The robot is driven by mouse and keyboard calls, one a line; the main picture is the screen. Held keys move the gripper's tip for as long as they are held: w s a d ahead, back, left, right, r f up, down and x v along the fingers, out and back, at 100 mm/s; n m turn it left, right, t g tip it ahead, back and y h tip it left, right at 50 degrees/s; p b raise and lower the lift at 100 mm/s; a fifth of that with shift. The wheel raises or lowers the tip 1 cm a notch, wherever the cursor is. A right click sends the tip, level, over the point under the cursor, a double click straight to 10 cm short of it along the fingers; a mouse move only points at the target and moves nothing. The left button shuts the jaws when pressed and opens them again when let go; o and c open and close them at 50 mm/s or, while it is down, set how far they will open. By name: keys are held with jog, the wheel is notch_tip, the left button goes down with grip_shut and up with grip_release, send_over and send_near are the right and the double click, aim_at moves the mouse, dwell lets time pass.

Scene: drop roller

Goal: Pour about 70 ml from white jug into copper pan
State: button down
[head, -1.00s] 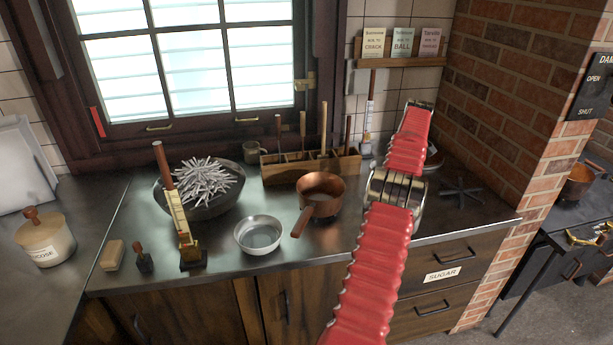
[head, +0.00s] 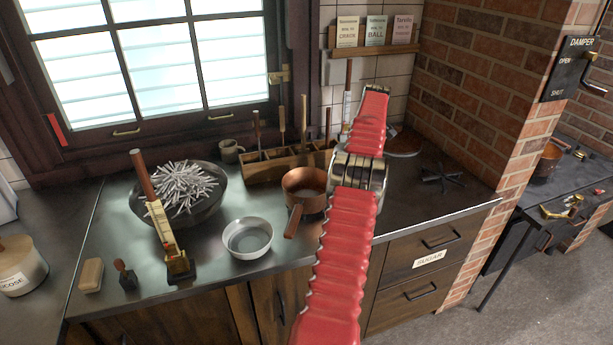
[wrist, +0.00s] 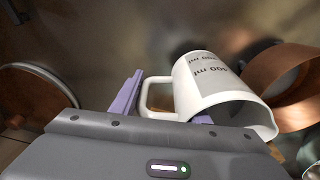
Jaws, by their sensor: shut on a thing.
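The copper pan (head: 303,197) stands on the metal counter, with its handle pointing toward the front. In the wrist view its copper side (wrist: 275,78) shows at the right. The white jug (wrist: 215,85) has grey ml markings and lies tilted in the wrist view, its mouth toward the lower right, near the pan. My gripper (wrist: 160,108) is shut on the jug, with its purple fingers at the handle. In the head view my red arm hides the gripper and jug. I cannot see liquid in the jug or inside the pan.
A steel bowl (head: 247,239) stands left of the pan, and a dark bowl of white sticks (head: 180,192) is farther left. A wooden tool rack (head: 265,168) is behind. A burner stand (head: 440,177) and a brick wall (head: 470,90) are at the right.

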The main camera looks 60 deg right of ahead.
jog(key=shift+w+a+r+g+h, duration=0.15)
jog(key=shift+r+g+h, duration=0.1)
jog(key=shift+r+h, duration=0.15)
jog(key=shift+a+r+g+h, duration=0.15)
jog(key=shift+r+g+h, duration=0.15)
jog(key=shift+r, duration=0.2)
jog(key=shift+w+a+r+g+h, duration=0.25)
jog(key=shift+a+r+g+h, duration=0.15)
jog(key=shift+r+h, duration=0.35)
notch_tip(320, 180, up, 5)
jog(key=w+a+g+h, duration=0.1)
jog(key=a+g+h, duration=0.1)
jog(key=h, duration=0.1)
jog(key=shift+w+a+r+p, duration=0.15)
jog(key=shift+w+a+p, duration=0.05)
jog(key=shift+w+p, duration=0.1)
jog(key=shift+w+a+r+n+g+h, duration=0.15)
jog(key=shift+a+g+h, duration=0.1)
jog(key=shift+h, duration=0.25)
jog(key=shift+a+r+n+g+h, duration=0.1)
jog(key=shift+r+n+g+h, duration=0.1)
jog(key=shift+h, duration=0.25)
jog(key=shift+w+a+r+g+h+p, duration=0.1)
jog(key=shift+a+r+g+h+p, duration=0.05)
jog(key=shift+r+h+p, duration=0.2)
jog(key=shift+a+r+g+h+p, duration=0.15)
jog(key=shift+r+h+p, duration=0.1)
jog(key=shift+r+p, duration=0.2)
dwell(1.0)
jog(key=shift+d, duration=0.1)
